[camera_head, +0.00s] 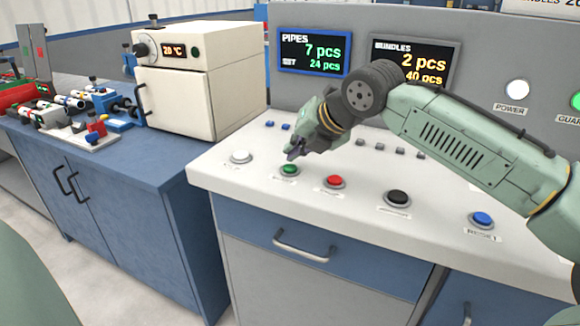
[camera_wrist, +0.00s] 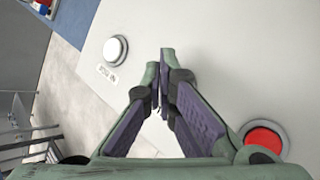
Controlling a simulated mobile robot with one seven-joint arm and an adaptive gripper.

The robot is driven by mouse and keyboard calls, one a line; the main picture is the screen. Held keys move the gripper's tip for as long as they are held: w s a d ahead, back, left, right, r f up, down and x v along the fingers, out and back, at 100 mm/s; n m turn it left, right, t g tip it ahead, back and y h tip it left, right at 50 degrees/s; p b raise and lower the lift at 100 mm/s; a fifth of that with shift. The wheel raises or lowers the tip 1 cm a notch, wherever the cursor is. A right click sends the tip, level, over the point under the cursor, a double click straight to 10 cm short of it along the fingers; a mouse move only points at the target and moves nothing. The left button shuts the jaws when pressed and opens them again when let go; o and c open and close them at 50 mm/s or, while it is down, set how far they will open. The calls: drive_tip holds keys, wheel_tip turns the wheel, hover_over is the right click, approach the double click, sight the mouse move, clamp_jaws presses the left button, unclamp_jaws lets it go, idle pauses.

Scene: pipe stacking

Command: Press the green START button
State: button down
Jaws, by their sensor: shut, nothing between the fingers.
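The green button (camera_head: 289,170) sits on the white sloped console top in the head view, between a white button (camera_head: 240,157) and a red button (camera_head: 334,182). My gripper (camera_head: 292,155) is shut and empty, with its fingertips just above and very near the green button. I cannot tell whether they touch it. In the wrist view my gripper's fingers (camera_wrist: 164,60) are together and hide the green button. The white button (camera_wrist: 115,48) shows to their left and the red button (camera_wrist: 264,141) to their lower right.
A black button (camera_head: 398,198) and a blue button (camera_head: 482,219) lie further right on the console (camera_head: 225,175). Two displays, PIPES (camera_head: 313,51) and BUNDLES (camera_head: 413,60), stand behind. A cream oven (camera_head: 200,80) is on the blue cabinet at left.

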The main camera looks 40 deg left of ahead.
sight(294, 166)
drive_tip(key=shift+f, duration=0.2)
drive_tip(key=shift+f, duration=0.25)
drive_tip(key=shift+f, duration=0.4)
idle(1.0)
drive_tip(key=shift+r, duration=0.1)
drive_tip(key=shift+r+p, duration=0.75)
drive_tip(key=shift+p, duration=0.2)
wheel_tip(294, 166, up, 5)
drive_tip(key=p, duration=0.5)
idle(0.5)
